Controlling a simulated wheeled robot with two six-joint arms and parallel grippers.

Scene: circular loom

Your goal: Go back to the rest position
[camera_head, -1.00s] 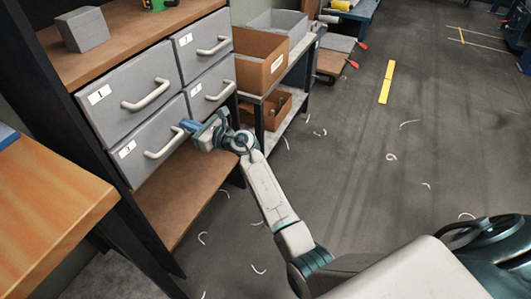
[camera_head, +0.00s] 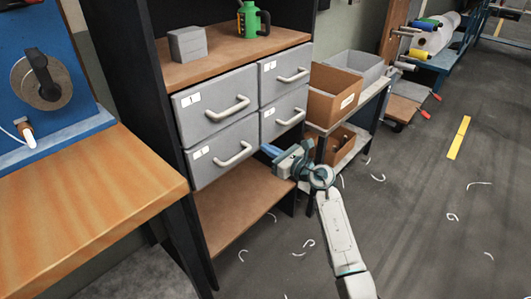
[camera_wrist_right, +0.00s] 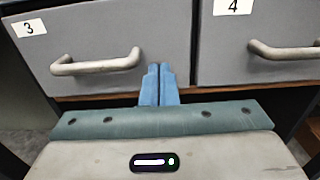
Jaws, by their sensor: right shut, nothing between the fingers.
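My right gripper (camera_head: 272,151) is in front of the drawer cabinet, near the lower edge of the bottom drawers. Its blue fingers are together and empty, and they also show in the right wrist view (camera_wrist_right: 159,85). There they point between drawer 3 (camera_wrist_right: 100,50) and drawer 4 (camera_wrist_right: 255,40), apart from both handles. Drawer 3 (camera_head: 222,150) is at the lower left and drawer 4 (camera_head: 284,114) at the lower right of the cabinet. All the drawers look shut. My left gripper is not in view.
A wooden table (camera_head: 80,205) stands at the left with a blue board (camera_head: 70,70) behind it. A grey block (camera_head: 187,44) and a green container (camera_head: 251,19) stand on the cabinet top. A cardboard bin (camera_head: 334,95) is on a shelf to the right. The floor (camera_head: 430,200) is largely open, with scattered pale scraps.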

